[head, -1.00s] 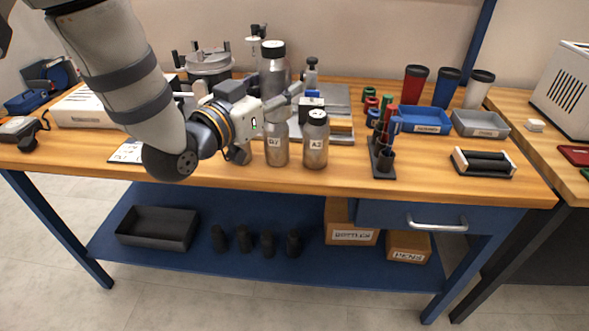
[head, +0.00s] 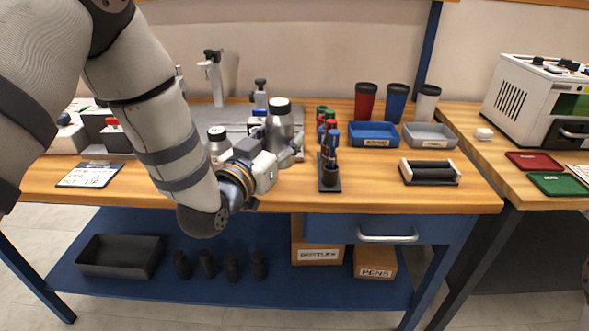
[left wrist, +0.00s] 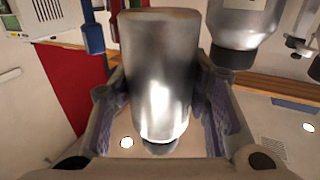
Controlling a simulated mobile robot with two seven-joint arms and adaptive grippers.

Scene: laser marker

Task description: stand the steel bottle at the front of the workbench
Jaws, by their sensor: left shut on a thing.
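In the left wrist view the bottle (left wrist: 157,70) fills the space between the two fingers, with a pad on each side. The gripper hides its lower part in the head view, so I cannot tell whether its base touches the workbench (head: 400,198). A second bottle (head: 217,143) stands to the left, partly behind my wrist. A bottle with a dark cap also shows at the upper right of the left wrist view (left wrist: 243,20). My right gripper is not in view.
A pen rack (head: 329,180) stands close to the right of the held bottle. Blue (head: 373,138) and grey (head: 430,137) bins, several tumblers and a black roller tray (head: 430,175) lie farther right. Bare wood shows along the front edge.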

